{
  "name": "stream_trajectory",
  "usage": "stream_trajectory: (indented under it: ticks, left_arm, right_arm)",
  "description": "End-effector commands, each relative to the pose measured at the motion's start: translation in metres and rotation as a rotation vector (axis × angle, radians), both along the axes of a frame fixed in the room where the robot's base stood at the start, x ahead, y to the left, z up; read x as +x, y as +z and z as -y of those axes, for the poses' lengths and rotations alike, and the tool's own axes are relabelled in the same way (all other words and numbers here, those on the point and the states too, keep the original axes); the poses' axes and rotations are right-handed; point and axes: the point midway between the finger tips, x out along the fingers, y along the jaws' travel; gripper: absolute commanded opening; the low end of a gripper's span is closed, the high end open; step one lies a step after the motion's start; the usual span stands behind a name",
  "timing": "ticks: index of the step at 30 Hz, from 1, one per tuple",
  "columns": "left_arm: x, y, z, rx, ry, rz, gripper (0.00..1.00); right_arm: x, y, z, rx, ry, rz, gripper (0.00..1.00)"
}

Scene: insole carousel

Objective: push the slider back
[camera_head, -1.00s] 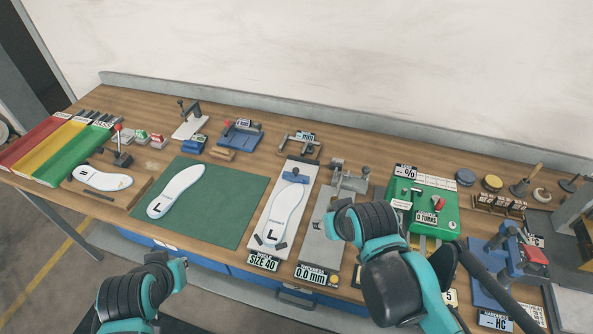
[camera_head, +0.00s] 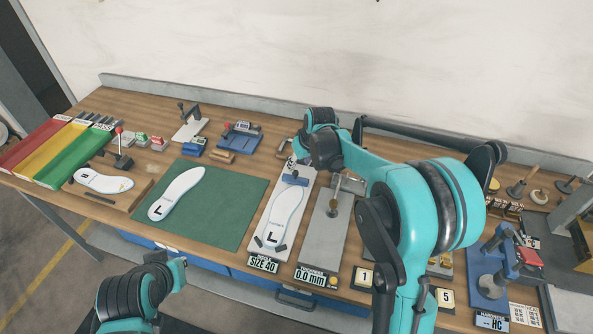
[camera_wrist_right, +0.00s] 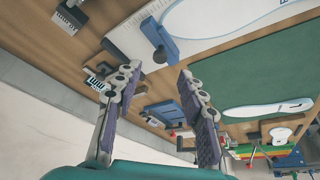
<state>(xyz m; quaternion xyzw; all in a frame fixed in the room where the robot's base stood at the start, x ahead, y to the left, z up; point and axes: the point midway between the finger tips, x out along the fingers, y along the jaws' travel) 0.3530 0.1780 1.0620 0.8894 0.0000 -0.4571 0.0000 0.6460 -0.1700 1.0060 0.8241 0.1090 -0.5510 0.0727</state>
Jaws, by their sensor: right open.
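The slider is the blue block (camera_head: 294,180) on the pale sizing board (camera_head: 268,217), at the far end of a white insole (camera_head: 284,206) marked L. In the right wrist view the blue slider (camera_wrist_right: 157,40) lies just beyond the gap between my fingers, at the insole's tip. My right gripper (camera_wrist_right: 159,76) is open and empty, with its two fingers spread on either side. In the head view my right wrist hides most of that gripper. Only part of my left arm shows, at the lower left; its gripper does not.
A "SIZE 40" sign (camera_head: 263,264) stands at the board's front. A grey gauge plate (camera_head: 324,238) reading 0.0 mm lies to its right. A green mat (camera_head: 229,196) with another insole (camera_head: 176,195) lies to the left. My right arm covers the bench's right middle.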

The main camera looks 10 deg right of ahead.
Motion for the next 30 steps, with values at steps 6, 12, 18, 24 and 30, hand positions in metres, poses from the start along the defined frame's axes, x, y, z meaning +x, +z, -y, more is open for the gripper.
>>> stream_trajectory:
  ticks: [6, 12, 18, 24, 30]
  left_arm:
    - [0.000, -0.014, 0.000, 0.000, 0.000, 0.000, 0.00]
    - [0.000, -0.020, 0.000, 0.000, 0.000, 0.000, 0.00]
    - [0.000, -0.020, 0.000, 0.000, 0.000, 0.000, 0.00]
    - [0.000, -0.020, 0.000, 0.000, 0.000, 0.000, 0.00]
    - [0.000, -0.020, 0.000, 0.000, 0.000, 0.000, 0.00]
  right_arm:
    - [0.014, -0.037, -0.004, 0.000, 0.000, 0.001, 0.41]
    - [0.022, -0.057, -0.006, 0.000, 0.000, 0.001, 0.41]
    - [0.024, -0.060, -0.007, -0.001, 0.000, 0.001, 0.41]
    - [0.024, -0.060, -0.007, 0.000, -0.001, 0.001, 0.25]
    - [0.024, -0.060, -0.007, 0.000, -0.001, 0.001, 0.00]
